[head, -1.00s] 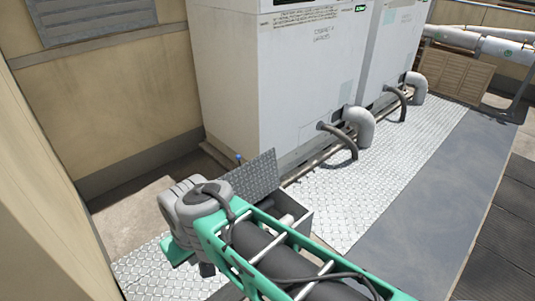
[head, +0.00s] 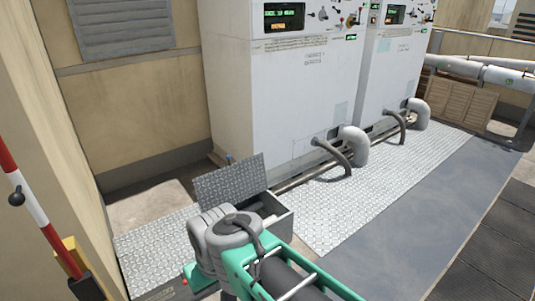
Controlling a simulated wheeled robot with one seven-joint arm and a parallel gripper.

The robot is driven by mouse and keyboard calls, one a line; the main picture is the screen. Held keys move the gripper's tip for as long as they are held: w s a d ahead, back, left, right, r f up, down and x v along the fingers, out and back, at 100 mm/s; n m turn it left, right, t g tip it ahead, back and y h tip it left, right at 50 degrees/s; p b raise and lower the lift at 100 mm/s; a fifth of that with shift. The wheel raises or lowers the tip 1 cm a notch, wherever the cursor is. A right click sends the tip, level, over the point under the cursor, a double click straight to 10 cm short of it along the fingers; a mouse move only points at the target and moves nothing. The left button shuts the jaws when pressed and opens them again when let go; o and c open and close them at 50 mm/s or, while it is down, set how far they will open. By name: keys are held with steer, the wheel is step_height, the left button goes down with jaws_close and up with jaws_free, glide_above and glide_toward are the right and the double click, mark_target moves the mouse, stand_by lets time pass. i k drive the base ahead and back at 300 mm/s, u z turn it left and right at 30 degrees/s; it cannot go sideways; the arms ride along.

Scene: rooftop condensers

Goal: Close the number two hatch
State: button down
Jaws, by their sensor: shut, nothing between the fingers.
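A hatch stands open in the diamond-plate walkway beside the nearer white condenser cabinet. Its tread-plate lid (head: 228,180) is raised steeply, on the left of the opening. The grey box-like frame (head: 277,222) shows to its right, partly hidden by my arm. I see no number on the hatch, so I cannot tell whether it is number two. My arm, with a grey joint and green frame, reaches in from the bottom just in front of the hatch. My gripper is not visible; the end of my arm is hidden behind the joint or below the picture.
Two white cabinets (head: 285,95) with lit displays stand behind, with grey pipes (head: 354,146) at their feet. A beige wall and a red-and-white pole (head: 32,204) are on the left. The grey walkway (head: 400,225) on the right is clear.

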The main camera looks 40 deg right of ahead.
mark_target(236, 183)
steer(key=z, duration=0.75)
steer(key=i, duration=0.65)
steer(key=z, duration=1.25)
steer(key=i, duration=1.75)
steer(key=u, duration=1.2)
steer(key=i, duration=0.7)
steer(key=u, duration=0.8)
